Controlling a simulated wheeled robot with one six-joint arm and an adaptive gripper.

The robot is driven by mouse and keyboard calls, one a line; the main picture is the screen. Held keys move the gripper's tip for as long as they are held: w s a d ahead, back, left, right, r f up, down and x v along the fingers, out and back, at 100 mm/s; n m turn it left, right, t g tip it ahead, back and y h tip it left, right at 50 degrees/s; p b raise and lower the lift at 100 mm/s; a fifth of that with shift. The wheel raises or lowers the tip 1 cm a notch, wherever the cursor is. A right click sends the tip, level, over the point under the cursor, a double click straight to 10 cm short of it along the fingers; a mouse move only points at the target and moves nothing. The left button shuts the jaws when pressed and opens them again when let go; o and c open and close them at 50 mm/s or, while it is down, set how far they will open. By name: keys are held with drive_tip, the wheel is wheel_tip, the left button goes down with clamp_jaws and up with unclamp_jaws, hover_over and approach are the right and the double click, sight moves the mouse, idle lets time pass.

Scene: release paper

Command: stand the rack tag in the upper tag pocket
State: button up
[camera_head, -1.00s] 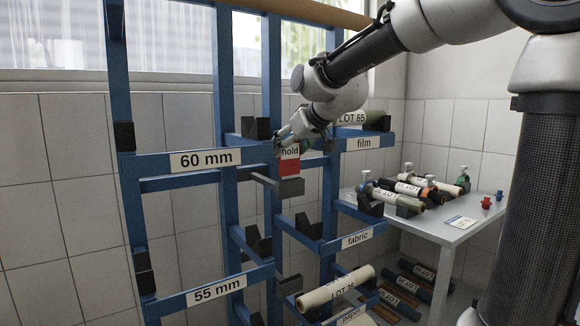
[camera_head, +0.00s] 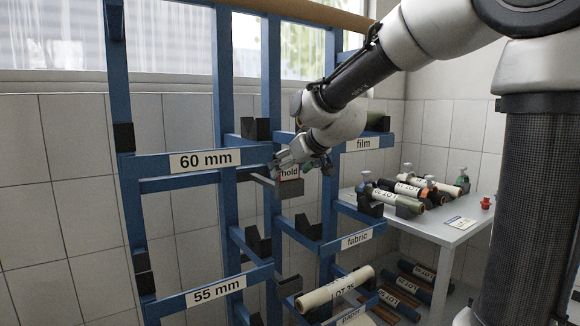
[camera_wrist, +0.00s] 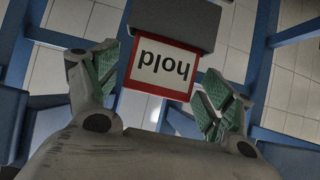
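The rack tag (camera_head: 289,173) is a red-bordered card with a white "hold" label. It stands in the grey tag pocket (camera_head: 291,193) on the blue rack, and its lower part is hidden behind the pocket's front. In the wrist view the tag (camera_wrist: 160,70) appears upside down, with its lower end behind the grey pocket wall (camera_wrist: 172,22). My gripper (camera_head: 304,164) is just above the pocket. In the wrist view its green-padded fingers (camera_wrist: 165,80) are spread on either side of the tag, with gaps showing, so it is open.
The blue rack has a "60 mm" beam (camera_head: 205,160) left of the pocket and a "film" beam (camera_head: 364,143) to its right. Black roll cradles stick out below. A white table (camera_head: 440,230) with several rolls stands at the right.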

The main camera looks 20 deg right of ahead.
drive_tip(key=shift+r, duration=0.25)
drive_tip(key=v, duration=1.2)
drive_tip(key=s+d+f+m+g+h, duration=0.1)
drive_tip(key=s+d+f, duration=0.3)
drive_tip(key=s, duration=0.4)
drive_tip(key=s+d+f+m+g+h, duration=0.1)
drive_tip(key=s+d+f+g, duration=0.2)
drive_tip(key=s+f, duration=0.4)
drive_tip(key=s+d+f+m+g+h, duration=0.1)
drive_tip(key=s+d+f+g, duration=0.1)
drive_tip(key=s+d+f, duration=0.3)
drive_tip(key=s, duration=0.4)
drive_tip(key=shift+s+f+m, duration=0.25)
drive_tip(key=shift+s+m, duration=0.05)
drive_tip(key=shift+s, duration=0.05)
